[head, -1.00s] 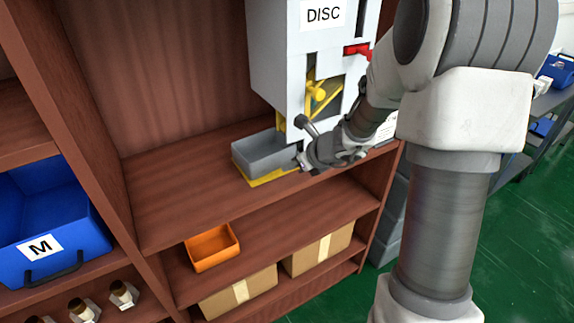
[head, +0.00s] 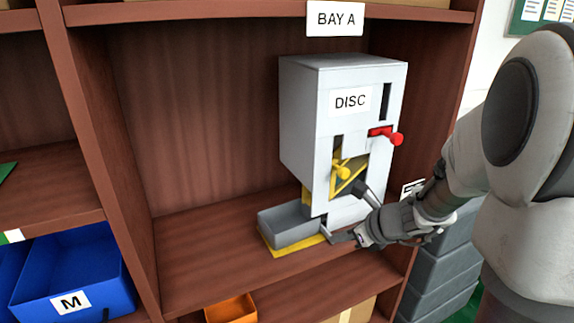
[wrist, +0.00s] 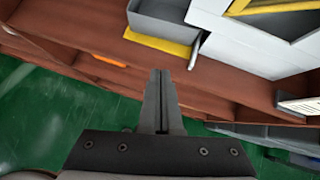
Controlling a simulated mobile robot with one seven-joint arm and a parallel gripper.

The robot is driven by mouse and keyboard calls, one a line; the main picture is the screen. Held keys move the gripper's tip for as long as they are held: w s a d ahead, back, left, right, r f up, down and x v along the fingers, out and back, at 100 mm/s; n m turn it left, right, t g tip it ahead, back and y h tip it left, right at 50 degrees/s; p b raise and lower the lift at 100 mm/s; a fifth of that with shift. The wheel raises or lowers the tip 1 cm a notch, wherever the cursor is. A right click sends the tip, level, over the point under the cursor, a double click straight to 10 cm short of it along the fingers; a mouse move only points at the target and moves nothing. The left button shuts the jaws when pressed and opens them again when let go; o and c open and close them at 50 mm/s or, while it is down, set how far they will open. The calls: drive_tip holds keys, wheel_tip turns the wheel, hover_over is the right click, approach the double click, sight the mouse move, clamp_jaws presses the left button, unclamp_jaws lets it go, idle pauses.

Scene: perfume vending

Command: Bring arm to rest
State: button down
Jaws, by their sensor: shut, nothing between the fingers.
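My gripper (head: 345,237) is shut and empty, in front of the shelf by the lower right of the grey DISC machine (head: 318,92). In the wrist view its two fingers (wrist: 160,85) lie together, with nothing between them. My arm reaches in from the right in the head view. The grey tray (head: 290,228) on its yellow base sits at the foot of the machine, just left of my fingertips. I cannot tell whether the fingertips touch anything there.
A blue bin marked M (head: 110,265) stands at left, an orange bin (head: 232,308) on the shelf below. Grey stacked crates (head: 445,265) stand right of the cabinet. Green floor shows in the wrist view.

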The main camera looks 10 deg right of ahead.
drive_tip(key=s+a+r+n+g+p, duration=0.2)
drive_tip(key=s+a+r+n+p, duration=0.2)
drive_tip(key=s+a+r+n, duration=0.65)
drive_tip(key=s+d+r+n+h+p, duration=0.3)
drive_tip(key=s+r+n, duration=0.5)
drive_tip(key=n, duration=1.1)
drive_tip(key=s+d+h, duration=0.1)
drive_tip(key=s+d, duration=0.1)
drive_tip(key=s, duration=0.1)
drive_tip(key=shift+s+d+r+h, duration=0.25)
drive_tip(key=shift+r+h, duration=0.05)
drive_tip(key=shift+r, duration=0.05)
